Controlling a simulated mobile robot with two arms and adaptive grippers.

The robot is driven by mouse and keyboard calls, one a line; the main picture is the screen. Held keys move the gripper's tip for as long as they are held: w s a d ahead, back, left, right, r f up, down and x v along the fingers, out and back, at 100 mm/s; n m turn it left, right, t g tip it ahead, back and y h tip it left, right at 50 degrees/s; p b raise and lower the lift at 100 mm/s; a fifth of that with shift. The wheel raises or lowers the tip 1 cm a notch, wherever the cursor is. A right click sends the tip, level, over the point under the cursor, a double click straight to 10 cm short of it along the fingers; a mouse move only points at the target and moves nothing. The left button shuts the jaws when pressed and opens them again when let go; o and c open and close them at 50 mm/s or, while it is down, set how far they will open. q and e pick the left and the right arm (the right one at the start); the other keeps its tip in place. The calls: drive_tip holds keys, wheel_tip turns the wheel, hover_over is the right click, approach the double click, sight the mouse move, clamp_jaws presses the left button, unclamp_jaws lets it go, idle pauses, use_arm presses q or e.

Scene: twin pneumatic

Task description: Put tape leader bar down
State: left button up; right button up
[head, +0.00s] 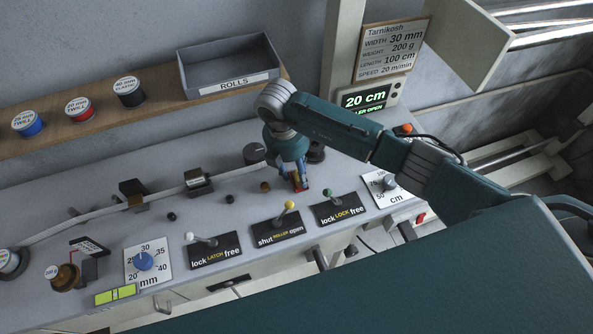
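My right gripper (297,184) points down over the machine's top, behind the yellow-knobbed roller lever (285,211). Small brown and red patches show at its fingertips; I cannot tell whether it grips something. I cannot make out the tape leader bar for certain. The white tape (105,212) runs from a roll (11,262) at the far left, past dark guides (132,190), toward the black roller (255,153) left of the gripper. The tape's end is hard to see there. My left gripper is not in view.
A white-knobbed latch lever (200,240) and green-knobbed lock lever (328,194) stand along the front. A display (366,99) reads 20 cm. Behind are a grey rolls bin (230,68) and a wooden shelf (100,109) with several spools. My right arm covers the right side.

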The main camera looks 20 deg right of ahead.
drive_tip(key=shift+r, duration=0.15)
drive_tip(key=shift+w+r, duration=0.1)
drive_tip(key=shift+r, duration=0.15)
wheel_tip(320, 180, up, 11)
drive_tip(key=a+b, duration=0.1)
drive_tip(key=shift+a+r+b, duration=0.2)
drive_tip(key=shift+a+b, duration=0.15)
